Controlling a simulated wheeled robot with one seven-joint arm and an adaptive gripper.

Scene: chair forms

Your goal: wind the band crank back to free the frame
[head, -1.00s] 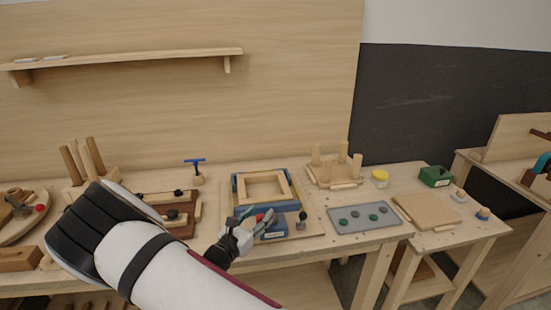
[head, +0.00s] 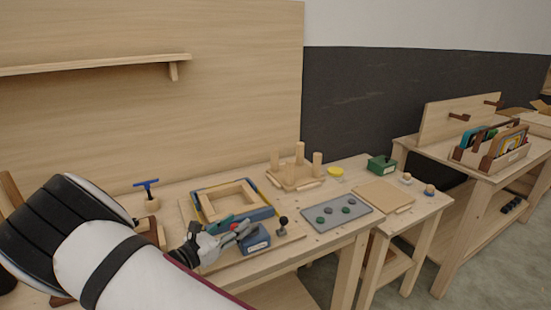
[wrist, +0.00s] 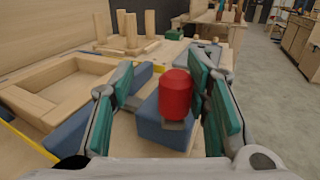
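The pale wooden frame (head: 210,207) lies flat, with blue pieces and a thin yellow band (wrist: 28,144) around its outside. A blue block (head: 257,241) sits at its near right corner. The crank's red knob (wrist: 175,94) stands upright above the blue block in the wrist view. My gripper (wrist: 160,105) is open, with teal finger pads on either side of the knob. The right pad looks close to the knob; a gap shows on the left. In the head view my gripper (head: 236,226) is beside the blue block and hides most of the crank.
A dark ball-topped post (head: 283,225) stands right of the blue block. A grey tray (head: 337,219) with several round pieces lies further right. An upturned stool form (head: 296,172) stands behind. A blue T-handle (head: 147,187) is at back left.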

